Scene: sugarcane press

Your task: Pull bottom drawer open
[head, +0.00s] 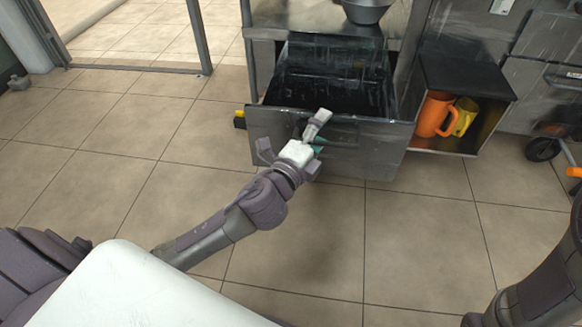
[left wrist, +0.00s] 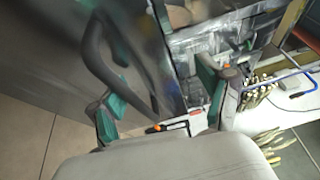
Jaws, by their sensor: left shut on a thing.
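The bottom drawer (head: 265,128) stands pulled out of the metal cabinet, and its dark inside shows from above. Its grey front panel also fills the left of the left wrist view (left wrist: 60,45). The dark handle (left wrist: 97,55) stands out from that panel. My left gripper (head: 319,133) is at the drawer front, shut on the handle. In the left wrist view its green-padded fingers (left wrist: 162,95) sit on either side of the panel's edge region; the exact contact is partly hidden. My right gripper is outside the views; only part of my right arm shows at the lower right.
A metal bowl (head: 366,10) stands on the cabinet above the drawer. An open compartment right of the drawer holds an orange pitcher (head: 434,115) and a yellow one (head: 464,117). A wheeled unit (head: 548,85) stands at the right. The tiled floor (head: 120,150) before the drawer is clear.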

